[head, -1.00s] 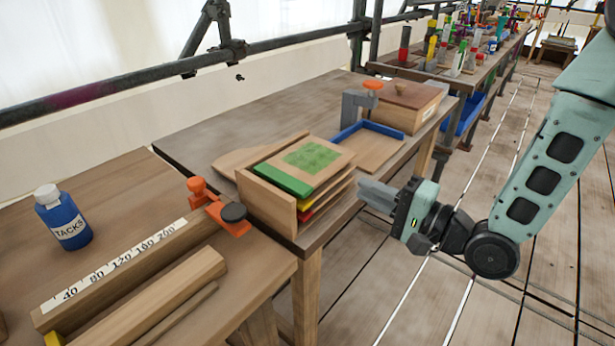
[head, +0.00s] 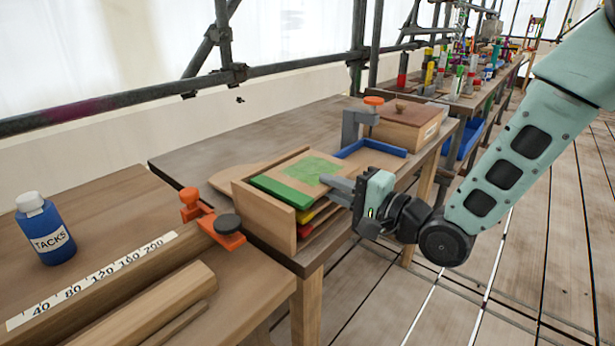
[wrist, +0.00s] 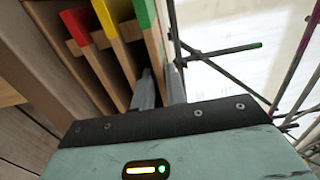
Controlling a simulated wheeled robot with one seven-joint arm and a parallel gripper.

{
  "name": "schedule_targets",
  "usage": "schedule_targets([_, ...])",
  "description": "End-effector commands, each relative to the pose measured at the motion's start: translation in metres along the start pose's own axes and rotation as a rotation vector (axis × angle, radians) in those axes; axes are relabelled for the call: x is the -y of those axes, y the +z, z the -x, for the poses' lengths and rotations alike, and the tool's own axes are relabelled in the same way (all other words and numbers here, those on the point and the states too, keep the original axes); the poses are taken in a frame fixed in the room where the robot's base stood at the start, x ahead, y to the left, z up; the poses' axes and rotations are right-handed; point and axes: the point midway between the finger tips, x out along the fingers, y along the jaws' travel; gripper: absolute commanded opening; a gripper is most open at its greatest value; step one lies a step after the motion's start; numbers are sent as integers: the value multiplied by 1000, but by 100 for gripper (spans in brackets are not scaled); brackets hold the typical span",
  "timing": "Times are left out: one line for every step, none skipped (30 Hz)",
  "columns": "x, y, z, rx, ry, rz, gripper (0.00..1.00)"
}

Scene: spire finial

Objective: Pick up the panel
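The top panel (head: 312,166) is a flat wooden board with a green patch and a green edge strip. It lies highest in a stack in a wooden rack (head: 264,212). Yellow-edged (head: 313,211) and red-edged (head: 306,229) panels lie below it. My gripper (head: 338,190) is at the stack's right end, one finger level with the top panel's upper face. In the wrist view the green-edged panel (wrist: 150,32) runs down between the two grey fingers (wrist: 160,88). The fingers stand apart; firm contact cannot be made out.
A blue-edged tray (head: 372,157), a grey clamp (head: 354,125) and a wooden box (head: 405,126) stand behind the stack. An orange clamp (head: 217,222), a ruler beam (head: 100,278) and a blue tacks bottle (head: 46,232) are on the near bench. The floor at the right is clear.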

Motion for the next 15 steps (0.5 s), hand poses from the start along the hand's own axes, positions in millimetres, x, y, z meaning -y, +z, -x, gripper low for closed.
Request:
schedule_targets([0,0,-6,2,-1,0,14])
schedule_targets([1,-1,-10,2,-1,0,14])
schedule_targets([1,-2,-17,2,-1,0,14])
schedule_targets([1,-3,-22,2,-2,0,14])
schedule_targets([2,-4,-26,2,-1,1,14])
schedule_targets([2,-4,-32,1,-1,1,14])
schedule_targets([1,-4,-36,2,-1,1,14])
schedule_targets([1,-4,-39,2,-1,1,14])
schedule_targets([1,-4,-43,2,-1,1,14])
schedule_targets([1,-4,-45,1,0,0,14])
schedule_targets([1,-4,-46,1,1,0,14])
schedule_targets([1,-4,-48,1,1,-1,14])
schedule_targets([1,-4,-48,0,1,-1,14])
schedule_targets([1,-4,-49,0,1,-1,14])
schedule_targets([1,-4,-49,0,1,-1,14])
